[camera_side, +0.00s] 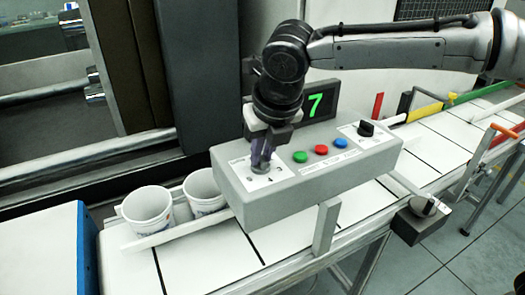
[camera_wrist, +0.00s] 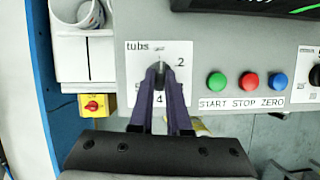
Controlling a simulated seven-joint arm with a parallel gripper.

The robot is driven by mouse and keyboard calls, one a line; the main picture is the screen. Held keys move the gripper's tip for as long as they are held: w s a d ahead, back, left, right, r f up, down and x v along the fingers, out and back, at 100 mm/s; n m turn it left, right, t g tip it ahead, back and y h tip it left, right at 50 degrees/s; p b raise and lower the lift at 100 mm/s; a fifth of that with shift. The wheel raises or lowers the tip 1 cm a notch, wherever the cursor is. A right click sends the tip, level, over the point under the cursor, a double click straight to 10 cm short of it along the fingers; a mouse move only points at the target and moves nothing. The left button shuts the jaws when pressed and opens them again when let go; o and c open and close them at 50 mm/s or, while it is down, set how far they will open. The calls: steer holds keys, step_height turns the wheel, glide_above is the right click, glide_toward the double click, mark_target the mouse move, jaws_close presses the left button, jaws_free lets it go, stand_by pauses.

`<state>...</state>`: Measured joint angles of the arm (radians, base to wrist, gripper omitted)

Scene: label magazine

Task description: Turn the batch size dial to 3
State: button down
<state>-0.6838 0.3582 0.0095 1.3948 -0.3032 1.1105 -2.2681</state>
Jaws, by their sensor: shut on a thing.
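The dial (camera_wrist: 160,66) sits on a white plate (camera_wrist: 135,58) labelled "tubs", at the left end of the grey control box (camera_side: 330,185). My gripper (camera_wrist: 160,76) is over this dial with its purple fingers closed on the knob from both sides. In the side view my gripper (camera_side: 262,160) points down onto the same plate. A 2 shows right of the knob and a 4 below it. The other marks are partly hidden by the fingers, and I cannot tell for sure which number the knob points at.
Green (camera_side: 300,157), red (camera_side: 321,149) and blue (camera_side: 340,142) buttons, marked START, STOP and ZERO, stand right of the dial. A second black knob (camera_side: 366,128) is at the box's right end. A display (camera_side: 316,105) reads 7. White tubs (camera_side: 147,208) stand on the conveyor at left.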

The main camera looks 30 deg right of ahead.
steer(key=m, duration=0.2)
steer(key=m+h, duration=0.1)
steer(key=m, duration=0.1)
steer(key=shift+a+h, duration=0.2)
steer(key=shift+h, duration=0.1)
steer(key=m+g+h, duration=0.1)
steer(key=m, duration=0.2)
steer(key=shift+w+a+m, duration=0.1)
steer(key=shift+w+m, duration=0.05)
steer(key=shift+m, duration=0.25)
steer(key=m, duration=0.2)
steer(key=m+g+h, duration=0.1)
steer(key=m, duration=0.1)
steer(key=shift+w+g, duration=0.15)
steer(key=shift+g, duration=0.15)
steer(key=shift+w+a+r+m+g, duration=0.1)
steer(key=shift+m+g, duration=0.6)
steer(key=shift+m, duration=1.5)
steer(key=c, duration=0.9)
jaws_free()
steer(key=shift+h, duration=0.3)
